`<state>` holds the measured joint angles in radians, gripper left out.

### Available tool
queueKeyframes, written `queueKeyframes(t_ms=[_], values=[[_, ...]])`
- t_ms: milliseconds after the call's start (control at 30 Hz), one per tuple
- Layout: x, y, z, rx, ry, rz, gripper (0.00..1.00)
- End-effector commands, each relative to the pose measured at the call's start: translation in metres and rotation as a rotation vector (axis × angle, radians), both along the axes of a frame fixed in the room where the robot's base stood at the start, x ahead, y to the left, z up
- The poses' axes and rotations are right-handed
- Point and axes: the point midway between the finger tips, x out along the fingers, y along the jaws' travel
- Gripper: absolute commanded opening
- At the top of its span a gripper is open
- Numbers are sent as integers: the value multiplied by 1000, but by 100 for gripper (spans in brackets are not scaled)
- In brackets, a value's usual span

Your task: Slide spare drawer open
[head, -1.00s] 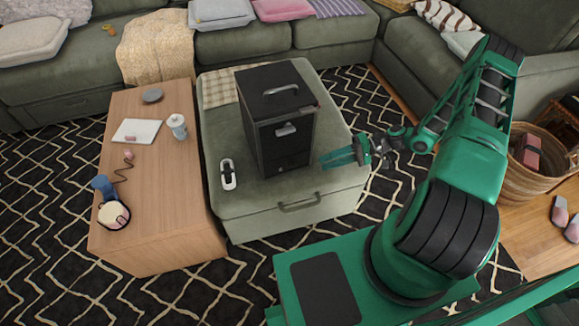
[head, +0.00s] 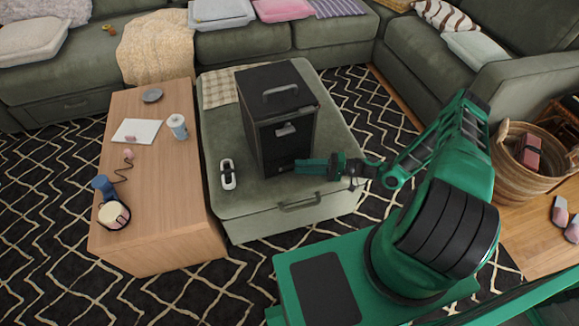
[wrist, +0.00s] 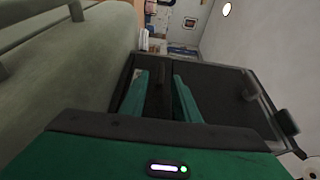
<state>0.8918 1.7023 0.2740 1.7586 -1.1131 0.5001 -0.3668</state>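A black drawer box (head: 275,115) stands on the green ottoman, with a carry handle on its top. Its front has a grey upper handle (head: 286,131); the lower front is partly hidden by my gripper. No drawer visibly stands out. My gripper (head: 300,168) is at the lower right of the front. In the wrist view, the two green fingers (wrist: 161,92) are apart, facing the dark box front (wrist: 222,92). A dark bar (wrist: 160,92) shows between them; I cannot tell whether they touch it.
The green ottoman (head: 225,125) has its own front handle (head: 299,203) below my gripper. A black-and-white device (head: 228,174) lies left of the box. A wooden table (head: 165,190) with small items stands further left.

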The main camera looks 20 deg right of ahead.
Motion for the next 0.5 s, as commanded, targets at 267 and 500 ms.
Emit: queueKeyframes(t_ms=[267, 500], values=[[12, 38, 0, 1, -1, 1, 29], [15, 48, 0, 0, 0, 0, 29]])
